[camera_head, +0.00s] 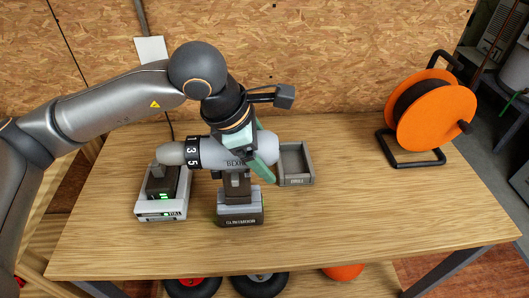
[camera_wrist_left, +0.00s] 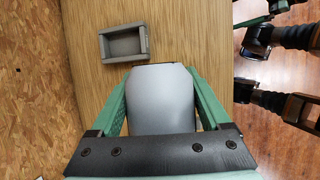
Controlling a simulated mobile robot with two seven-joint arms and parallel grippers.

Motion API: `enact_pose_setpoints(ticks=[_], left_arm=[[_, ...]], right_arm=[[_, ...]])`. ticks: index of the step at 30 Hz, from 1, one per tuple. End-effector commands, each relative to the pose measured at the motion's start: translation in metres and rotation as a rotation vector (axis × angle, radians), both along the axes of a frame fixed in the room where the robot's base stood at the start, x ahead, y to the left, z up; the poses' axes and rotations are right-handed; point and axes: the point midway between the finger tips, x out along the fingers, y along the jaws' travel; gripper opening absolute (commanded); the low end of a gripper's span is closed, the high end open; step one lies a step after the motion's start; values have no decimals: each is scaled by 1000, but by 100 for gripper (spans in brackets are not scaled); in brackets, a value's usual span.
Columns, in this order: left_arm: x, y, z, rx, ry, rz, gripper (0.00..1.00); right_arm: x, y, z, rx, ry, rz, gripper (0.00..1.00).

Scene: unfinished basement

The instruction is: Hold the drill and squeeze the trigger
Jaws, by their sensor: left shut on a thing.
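A grey cordless drill (camera_head: 228,150) stands upright on the wooden table, its chuck end pointing left and its battery base on or just above the tabletop. My left gripper (camera_head: 258,150) comes down from above and is shut on the rear of the drill body. In the left wrist view the drill's grey housing (camera_wrist_left: 160,98) sits between the two green fingers (camera_wrist_left: 158,100). The trigger is not clearly visible; the handle shows dark below the body. My right gripper is not in view.
A charger with a battery (camera_head: 160,208) stands left of the drill. A small open grey tray (camera_head: 309,163) lies to its right and also shows in the left wrist view (camera_wrist_left: 103,46). An orange cable reel (camera_head: 437,117) stands at the back right. The table's (camera_head: 380,215) front right is clear.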

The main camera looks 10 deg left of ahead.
Motion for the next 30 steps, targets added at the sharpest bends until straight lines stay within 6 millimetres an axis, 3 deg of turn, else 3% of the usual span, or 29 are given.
enact_pose_setpoints(ticks=[12,13,17,26,30], left_arm=[[0,0,0,0,1,0,14],[0,0,0,0,1,0,84],[0,0,0,0,0,0,98],[0,1,2,-1,-1,0,100],[-4,6,17,0,-4,1,100]], right_arm=[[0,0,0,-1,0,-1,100],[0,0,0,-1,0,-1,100],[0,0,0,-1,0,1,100],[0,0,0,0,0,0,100],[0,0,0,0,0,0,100]])
